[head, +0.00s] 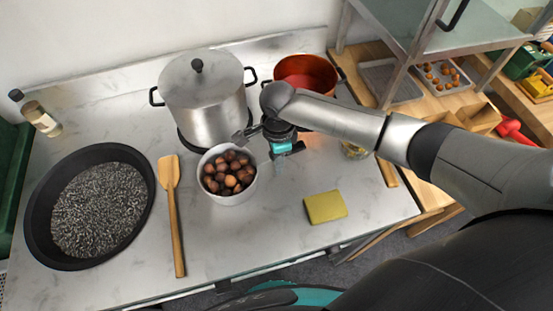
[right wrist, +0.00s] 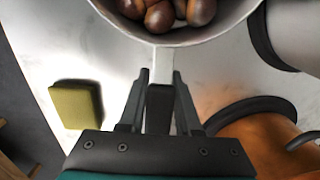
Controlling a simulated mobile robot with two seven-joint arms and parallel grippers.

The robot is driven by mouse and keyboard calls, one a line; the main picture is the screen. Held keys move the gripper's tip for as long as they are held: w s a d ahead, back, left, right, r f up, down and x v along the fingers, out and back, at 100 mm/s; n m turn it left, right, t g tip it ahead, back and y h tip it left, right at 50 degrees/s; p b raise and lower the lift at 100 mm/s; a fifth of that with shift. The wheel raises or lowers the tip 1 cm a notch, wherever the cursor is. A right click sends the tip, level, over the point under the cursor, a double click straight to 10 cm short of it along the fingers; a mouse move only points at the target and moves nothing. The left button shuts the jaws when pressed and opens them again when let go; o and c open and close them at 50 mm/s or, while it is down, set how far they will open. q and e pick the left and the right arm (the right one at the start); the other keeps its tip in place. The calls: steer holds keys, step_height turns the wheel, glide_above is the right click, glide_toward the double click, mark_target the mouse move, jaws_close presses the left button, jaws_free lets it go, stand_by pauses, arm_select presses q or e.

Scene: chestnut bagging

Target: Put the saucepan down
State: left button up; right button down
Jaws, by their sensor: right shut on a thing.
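The saucepan (head: 229,200) is a small white pan filled with brown chestnuts (head: 229,172). It is level, over the middle of the pale counter, in front of the big steel pot; I cannot tell whether its base touches the counter. My right gripper (head: 262,133) is at its upper right in the head view. In the right wrist view the fingers (right wrist: 160,85) are shut on the saucepan's handle (right wrist: 163,62), and the pan's rim (right wrist: 175,40) shows at the top. My left gripper is not in view.
A lidded steel pot (head: 205,105) stands behind the saucepan, and an orange pot (head: 306,72) at the back right. A wooden spatula (head: 173,215) lies left, beside a wide black pan (head: 143,205). A yellow-green sponge (head: 325,207) lies front right. The counter in front of the saucepan is clear.

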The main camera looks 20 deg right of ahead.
steer(key=shift+w+a, duration=0.1)
steer(key=c, duration=0.6)
jaws_free()
steer(key=r+p, duration=0.2)
steer(key=r, duration=1)
steer(key=shift+d+p, duration=0.2)
steer(key=shift+p, duration=0.1)
